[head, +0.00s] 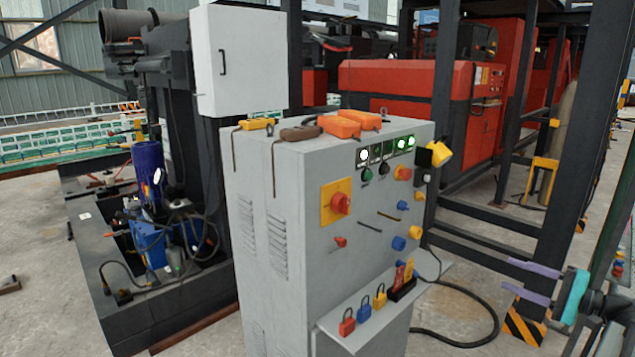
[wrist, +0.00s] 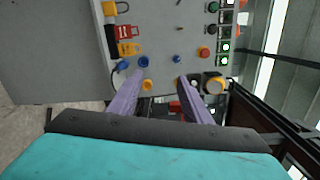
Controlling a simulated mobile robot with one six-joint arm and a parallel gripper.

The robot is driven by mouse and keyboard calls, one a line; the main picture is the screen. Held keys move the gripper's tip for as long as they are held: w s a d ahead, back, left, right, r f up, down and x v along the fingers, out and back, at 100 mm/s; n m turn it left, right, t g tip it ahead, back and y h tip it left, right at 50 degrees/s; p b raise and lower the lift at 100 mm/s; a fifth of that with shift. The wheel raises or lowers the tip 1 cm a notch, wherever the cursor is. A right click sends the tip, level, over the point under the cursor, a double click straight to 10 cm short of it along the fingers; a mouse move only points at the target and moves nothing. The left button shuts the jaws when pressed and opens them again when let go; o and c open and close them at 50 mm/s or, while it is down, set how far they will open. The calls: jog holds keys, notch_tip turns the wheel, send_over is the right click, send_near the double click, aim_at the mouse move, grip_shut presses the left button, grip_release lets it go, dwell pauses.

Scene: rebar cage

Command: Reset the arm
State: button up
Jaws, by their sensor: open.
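My gripper (head: 508,274) is at the right of the head view, with its two purple fingers apart and pointing left toward the grey control cabinet (head: 285,230). Nothing is between the fingers. In the wrist view my gripper (wrist: 160,76) is also open and empty, with the cabinet's panel (wrist: 165,20) beyond the fingertips. The gripper is apart from the cabinet, to the right of its panel and shelf in the head view. Part of my arm behind the gripper is cut off at the right edge.
The panel carries a red rotary switch (head: 340,203), knobs and lit green lamps. A shelf (head: 370,312) holds red, blue and yellow padlocks. Orange devices (head: 340,125) lie on top. A dark post (head: 570,170) stands behind the gripper. A black cable (head: 460,342) lies on the floor.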

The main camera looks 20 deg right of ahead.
jog(key=w+a+f+n+g+p, duration=0.1)
jog(key=w+a+f+g, duration=0.35)
jog(key=a+f, duration=0.8)
jog(key=w+a+f+n+g+p, duration=0.1)
jog(key=w+a+f+g, duration=0.35)
jog(key=a+f, duration=0.75)
jog(key=s+a+f+n+g+p, duration=0.2)
jog(key=s+a+f+n+g, duration=0.15)
jog(key=a+f, duration=1.1)
jog(key=s+a+f+n+g+h, duration=0.2)
jog(key=s+a+f+n+h, duration=0.1)
jog(key=s, duration=0.5)
jog(key=s+a+f+n+g+h+p, duration=0.1)
jog(key=s+a+f+n+g+h, duration=0.2)
jog(key=s+a+f, duration=0.2)
jog(key=s+a+f+n+g+h+p, duration=0.1)
jog(key=s+f, duration=0.5)
jog(key=s, duration=0.6)
jog(key=a+n+g+h, duration=0.1)
jog(key=a+n+g, duration=0.1)
jog(key=a, duration=0.1)
jog(key=shift+a+f+h, duration=0.15)
jog(key=shift+a+h, duration=0.1)
jog(key=shift+h, duration=0.15)
